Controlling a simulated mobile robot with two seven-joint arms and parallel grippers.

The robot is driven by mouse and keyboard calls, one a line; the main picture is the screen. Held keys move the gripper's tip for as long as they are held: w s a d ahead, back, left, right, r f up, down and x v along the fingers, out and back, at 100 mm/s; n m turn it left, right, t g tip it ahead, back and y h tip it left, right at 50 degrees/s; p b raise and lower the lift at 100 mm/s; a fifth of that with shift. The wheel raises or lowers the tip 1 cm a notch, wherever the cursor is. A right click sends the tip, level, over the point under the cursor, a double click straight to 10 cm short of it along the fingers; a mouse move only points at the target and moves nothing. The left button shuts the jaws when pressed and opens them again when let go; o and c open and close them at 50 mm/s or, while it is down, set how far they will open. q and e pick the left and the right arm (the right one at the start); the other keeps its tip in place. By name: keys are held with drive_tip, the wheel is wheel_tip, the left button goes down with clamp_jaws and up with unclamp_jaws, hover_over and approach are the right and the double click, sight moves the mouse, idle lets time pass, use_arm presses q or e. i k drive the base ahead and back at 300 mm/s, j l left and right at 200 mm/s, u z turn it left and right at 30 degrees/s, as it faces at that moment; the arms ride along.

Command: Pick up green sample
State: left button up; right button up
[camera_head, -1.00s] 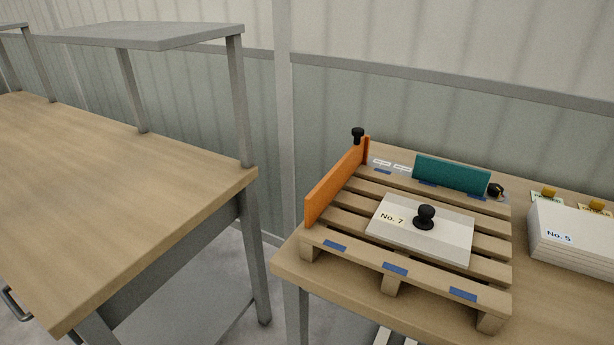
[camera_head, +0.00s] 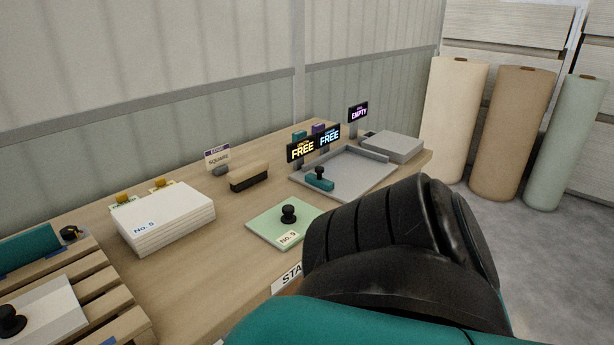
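The green sample (camera_head: 267,223) is a thin pale green square plate with a black knob on top and a label reading No. 9. It lies flat on the wooden table, in the middle of the view. My arm, black and teal, fills the lower right and comes close to the plate's right side in the picture. Its gripper is not visible, so I cannot tell what it holds. My other gripper is out of view too.
A white stack labelled No. 5 (camera_head: 167,222) stands left of the green plate. A wooden pallet (camera_head: 119,305) with a knobbed plate is at lower left. Behind are a brush (camera_head: 249,177), a grey tray (camera_head: 358,178) and FREE signs (camera_head: 302,150). Upright rolls (camera_head: 522,130) stand at right.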

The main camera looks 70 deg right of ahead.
sight(287, 224)
drive_tip(key=z, duration=2.25)
